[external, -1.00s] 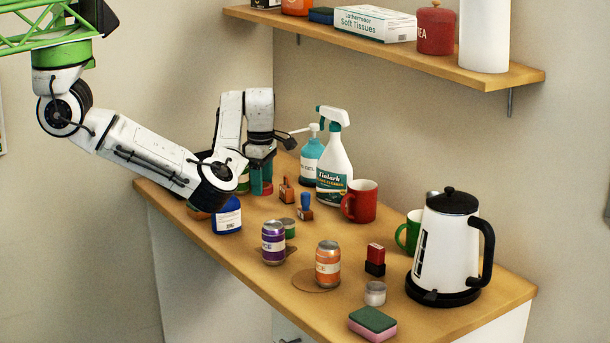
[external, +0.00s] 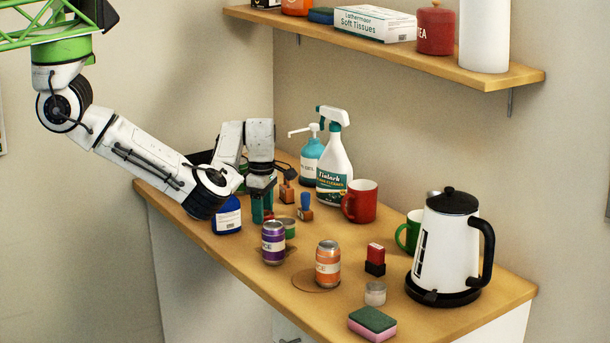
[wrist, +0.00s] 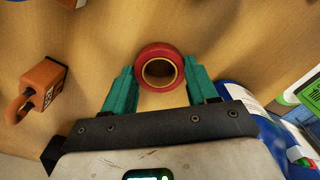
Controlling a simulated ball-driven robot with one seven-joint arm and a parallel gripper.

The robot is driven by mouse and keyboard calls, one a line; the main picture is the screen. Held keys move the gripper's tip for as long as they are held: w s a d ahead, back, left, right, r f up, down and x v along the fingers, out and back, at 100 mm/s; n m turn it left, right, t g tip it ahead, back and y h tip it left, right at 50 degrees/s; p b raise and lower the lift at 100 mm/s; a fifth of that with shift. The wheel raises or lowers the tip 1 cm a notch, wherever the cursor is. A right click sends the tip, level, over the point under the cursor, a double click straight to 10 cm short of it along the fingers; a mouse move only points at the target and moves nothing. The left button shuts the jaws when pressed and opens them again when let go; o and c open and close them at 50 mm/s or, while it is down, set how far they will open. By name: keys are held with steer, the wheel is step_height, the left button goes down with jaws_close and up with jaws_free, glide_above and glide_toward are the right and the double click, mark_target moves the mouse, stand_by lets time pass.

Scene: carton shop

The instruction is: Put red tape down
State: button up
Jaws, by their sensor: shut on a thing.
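The red tape (wrist: 159,50) is a ring-shaped roll with a tan inner core, seen in the wrist view between the fingertips. My gripper (wrist: 162,73) has teal fingers on either side of the roll and is shut on it. The tape is mostly hidden there by the fingers. I cannot tell whether the roll touches the tabletop.
A blue container (external: 227,218) is close on the left. The purple can (external: 273,243) and a small green tin (external: 289,228) stand in front. A spray bottle (external: 334,172) is behind.

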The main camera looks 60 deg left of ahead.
steer(key=o, duration=1)
step_height(320, 180, up, 12)
steer(key=shift+r+b, duration=0.15)
steer(key=shift+b, duration=0.6)
